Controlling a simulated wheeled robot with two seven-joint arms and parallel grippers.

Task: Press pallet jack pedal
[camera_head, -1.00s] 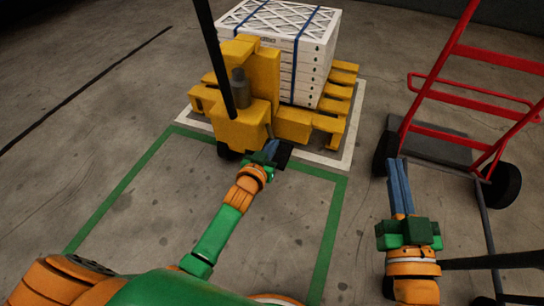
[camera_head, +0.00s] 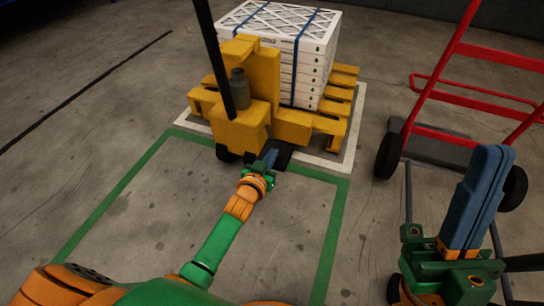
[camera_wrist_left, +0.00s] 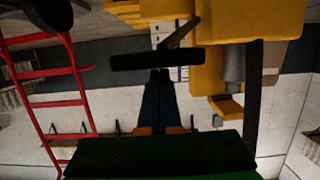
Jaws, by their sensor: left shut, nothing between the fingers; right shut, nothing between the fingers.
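The yellow pallet jack (camera_head: 240,130) stands past the green floor outline, with a dark handle pole (camera_head: 222,65). Its black pedal (camera_head: 284,154) sticks out low at the near side; it also shows as a dark bar in the left wrist view (camera_wrist_left: 140,61). My left gripper (camera_head: 271,156) is shut and empty, its blue fingertips right at the pedal. In the left wrist view the fingertips (camera_wrist_left: 160,73) meet the bar's edge; contact cannot be told for sure. My right gripper (camera_head: 494,150) is shut and empty, raised at the right.
Strapped white filter boxes (camera_head: 280,45) sit on a yellow pallet (camera_head: 342,90) behind the jack. A red hand truck (camera_head: 465,90) with black wheels stands at the right, behind my right gripper. The floor inside the green outline (camera_head: 335,230) is clear apart from my left arm.

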